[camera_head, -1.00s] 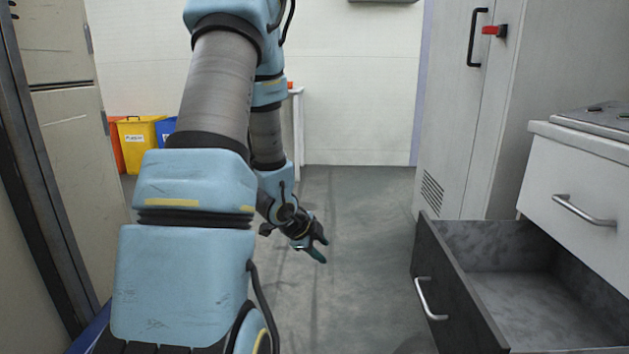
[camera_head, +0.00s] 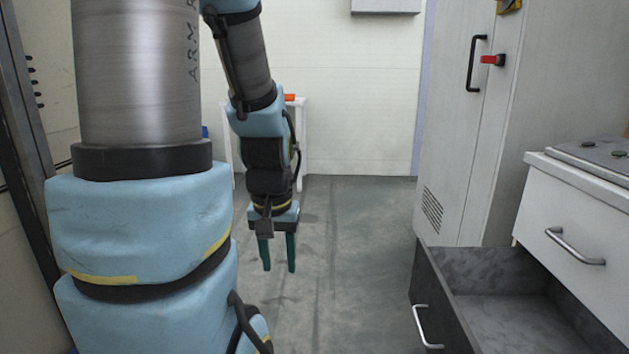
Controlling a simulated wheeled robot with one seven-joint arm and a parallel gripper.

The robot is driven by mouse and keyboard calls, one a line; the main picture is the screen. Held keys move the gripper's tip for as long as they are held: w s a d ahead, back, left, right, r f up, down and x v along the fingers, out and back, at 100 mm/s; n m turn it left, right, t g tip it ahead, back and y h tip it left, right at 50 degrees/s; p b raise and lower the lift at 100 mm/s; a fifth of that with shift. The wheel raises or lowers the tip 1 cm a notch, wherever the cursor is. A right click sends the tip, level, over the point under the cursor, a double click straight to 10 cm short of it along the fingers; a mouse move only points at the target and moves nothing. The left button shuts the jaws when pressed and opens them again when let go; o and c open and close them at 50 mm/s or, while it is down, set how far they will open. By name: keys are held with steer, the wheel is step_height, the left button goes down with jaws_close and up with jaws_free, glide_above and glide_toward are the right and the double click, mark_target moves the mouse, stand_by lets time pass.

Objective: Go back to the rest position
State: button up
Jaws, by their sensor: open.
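My gripper (camera_head: 279,268) hangs over the open floor near the middle of the head view. Its two green fingers point down and stand apart, with nothing between them. My arm fills the left part of the view and reaches forward and then down to the gripper. It hides much of what lies behind it on the left.
On the right an open, empty drawer (camera_head: 512,325) juts into the aisle below a shut white drawer (camera_head: 575,225). A tall grey cabinet (camera_head: 453,130) stands behind it. A white table (camera_head: 301,130) is at the back wall. The floor (camera_head: 360,260) between is clear.

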step_height(320, 180, up, 24)
steer(key=p, duration=2.1)
steer(key=shift+f+p, duration=0.2)
steer(key=shift+p, duration=0.1)
